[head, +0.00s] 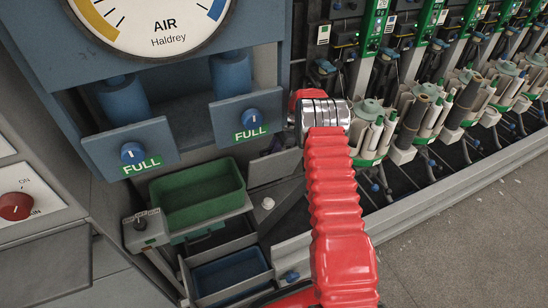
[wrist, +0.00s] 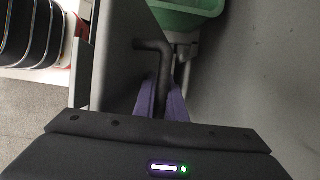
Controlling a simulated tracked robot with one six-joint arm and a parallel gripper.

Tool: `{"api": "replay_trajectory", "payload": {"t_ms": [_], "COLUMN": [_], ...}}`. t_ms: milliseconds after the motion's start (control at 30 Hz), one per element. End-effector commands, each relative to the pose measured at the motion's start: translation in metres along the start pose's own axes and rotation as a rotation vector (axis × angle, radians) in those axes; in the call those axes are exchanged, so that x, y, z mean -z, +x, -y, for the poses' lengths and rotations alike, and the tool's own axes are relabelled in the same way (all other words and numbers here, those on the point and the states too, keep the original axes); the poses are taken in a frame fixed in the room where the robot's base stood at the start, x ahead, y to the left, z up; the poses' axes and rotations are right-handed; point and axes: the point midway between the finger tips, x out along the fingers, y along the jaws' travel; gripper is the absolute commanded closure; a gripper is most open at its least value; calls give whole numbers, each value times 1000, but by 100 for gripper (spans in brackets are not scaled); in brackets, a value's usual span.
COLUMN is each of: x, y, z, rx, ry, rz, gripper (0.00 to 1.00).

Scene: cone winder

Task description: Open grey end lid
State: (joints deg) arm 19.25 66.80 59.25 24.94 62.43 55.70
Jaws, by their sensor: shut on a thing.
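The grey end lid (wrist: 118,50) shows in the wrist view as a flat grey panel left of centre, seen at a steep angle. A black bent handle (wrist: 150,45) sticks out from it. My gripper (wrist: 163,98) has its purple fingers on either side of the handle and is shut on it. In the head view a grey panel (head: 277,167), probably this lid, is beside the green bin, left of my red arm. The gripper is mostly hidden there. I cannot tell how far the lid stands open.
A green bin (head: 203,189) sits left of my arm, above a blue bin (head: 232,271). Two blue-grey flaps marked FULL (head: 130,150) (head: 247,117) jut out above. A row of winding units (head: 440,110) runs off to the right. The floor (head: 470,240) at the right front is clear.

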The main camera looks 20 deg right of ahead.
Motion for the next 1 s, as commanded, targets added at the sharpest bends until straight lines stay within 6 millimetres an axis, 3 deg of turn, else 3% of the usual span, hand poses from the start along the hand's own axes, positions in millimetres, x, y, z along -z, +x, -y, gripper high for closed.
{"api": "replay_trajectory", "payload": {"t_ms": [567, 600, 700, 1000], "x": [-1, -1, -1, -1], "y": [3, 3, 3, 1], "z": [0, 0, 0, -1], "rx": [-25, -25, -25, -28], "ry": [8, 8, 8, 8], "rz": [1, 2, 2, 2], "gripper": [100, 87, 82, 82]}}
